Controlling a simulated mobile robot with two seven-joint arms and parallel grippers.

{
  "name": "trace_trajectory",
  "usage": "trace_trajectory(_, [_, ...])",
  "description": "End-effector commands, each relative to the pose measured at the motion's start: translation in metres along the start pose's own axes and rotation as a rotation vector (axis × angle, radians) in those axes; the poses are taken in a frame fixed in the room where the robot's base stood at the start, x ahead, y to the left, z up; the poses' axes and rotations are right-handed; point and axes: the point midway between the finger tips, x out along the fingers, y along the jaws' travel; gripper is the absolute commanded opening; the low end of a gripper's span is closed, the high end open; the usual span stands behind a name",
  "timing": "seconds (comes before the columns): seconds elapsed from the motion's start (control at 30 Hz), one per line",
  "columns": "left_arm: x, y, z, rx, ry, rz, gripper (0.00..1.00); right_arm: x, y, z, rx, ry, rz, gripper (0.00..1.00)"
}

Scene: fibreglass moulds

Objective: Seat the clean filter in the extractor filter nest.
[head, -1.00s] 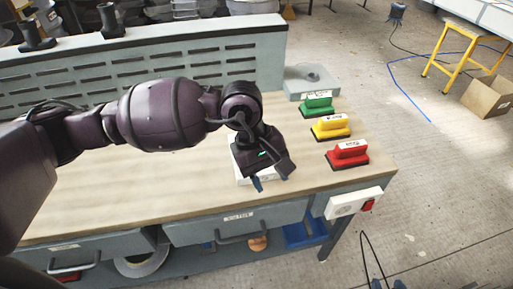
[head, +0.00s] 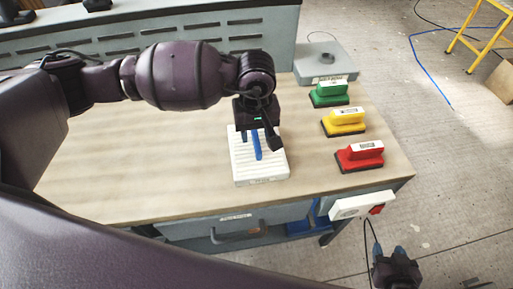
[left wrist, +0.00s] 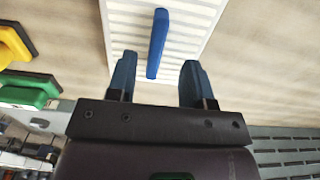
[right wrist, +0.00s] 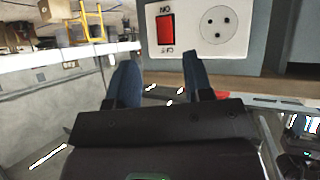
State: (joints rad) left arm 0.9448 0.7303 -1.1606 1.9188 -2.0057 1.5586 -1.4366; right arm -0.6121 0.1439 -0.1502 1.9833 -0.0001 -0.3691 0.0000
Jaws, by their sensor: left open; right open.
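The white pleated filter (head: 262,172) with a blue upright grip (head: 256,146) lies on the workbench near its front edge. In the left wrist view, the filter (left wrist: 190,30) is ahead and its blue grip (left wrist: 157,43) lies beyond and between the fingertips. My left gripper (head: 257,143) is open over the filter, pointing down, with nothing held. My right gripper (head: 395,252) is open and empty, off the bench's front right corner. The grey box (head: 325,62) at the back right has a round feature on top; I cannot tell whether it is the extractor filter nest.
Green (head: 330,94), yellow (head: 344,122) and red (head: 360,157) handled blocks stand in a row right of the filter. A white socket panel with a red switch (head: 362,205) is on the bench front, close to my right gripper. The bench's left part (head: 130,165) is clear.

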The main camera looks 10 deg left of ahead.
Motion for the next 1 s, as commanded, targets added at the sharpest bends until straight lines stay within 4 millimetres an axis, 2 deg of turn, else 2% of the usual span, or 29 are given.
trace_trajectory(0.17, [0.013,0.001,-0.002,-0.001,-0.004,-0.001,0.47,0.001,0.000,-0.011,-0.002,0.017,-0.002,0.47])
trace_trajectory(0.43, [0.047,0.003,-0.006,0.000,-0.003,0.000,0.47,0.000,0.000,-0.027,-0.003,0.039,-0.003,0.47])
trace_trajectory(0.77, [0.054,0.003,-0.006,0.001,-0.001,0.000,0.47,-0.002,0.001,-0.021,-0.002,0.028,-0.002,0.47])
trace_trajectory(1.0, [0.053,0.003,-0.007,0.001,-0.001,0.000,0.12,-0.004,0.001,-0.011,0.001,0.008,0.000,0.47])
